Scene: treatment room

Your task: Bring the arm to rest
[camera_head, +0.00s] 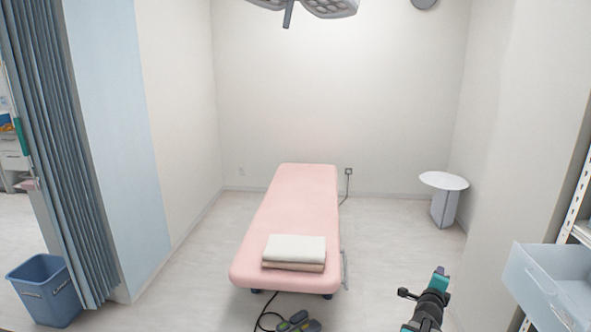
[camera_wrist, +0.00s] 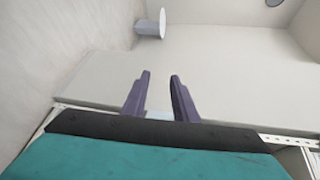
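My gripper (camera_wrist: 160,76) shows in the wrist view with its two purple fingers apart and nothing between them. In the head view the end of my arm, with my gripper (camera_head: 441,271), stands up at the lower right, in front of the open floor. The fingers are too small to make out there. It touches nothing that I can see. The lower part of my arm is cut off by the frame edge.
A pink treatment bed (camera_head: 297,205) with folded towels (camera_head: 294,250) stands mid-room. A white round table (camera_head: 444,181) is at the back right. An open pale-blue drawer (camera_head: 545,290) juts out right of my arm. A blue bin (camera_head: 45,291) stands left.

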